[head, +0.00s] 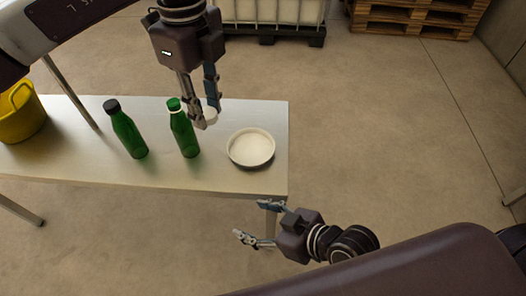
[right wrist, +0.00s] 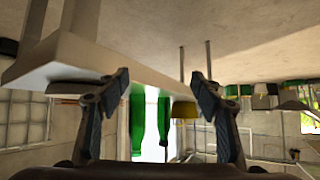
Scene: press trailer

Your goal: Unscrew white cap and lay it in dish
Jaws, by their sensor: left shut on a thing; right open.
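My left gripper (head: 208,120) is shut on the white cap (head: 212,114), which shows between its fingertips above the table. It is between a green bottle (head: 184,136) and the dish (head: 251,149). That bottle stands upright, with a green top and a pale ring at its neck. The dish is round, shallow, cream-white and empty, at the table's right end. Another green bottle (head: 127,132) with a black cap stands to the left. My right gripper (head: 252,221) is open and empty, off the table's front edge. It also shows open in the right wrist view (right wrist: 160,77).
The pale table (head: 220,177) has free room around the bottles and dish. A yellow bucket (head: 20,115) stands at its left end. A white container on a dark pallet (head: 275,14) and wooden pallets (head: 412,18) stand behind.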

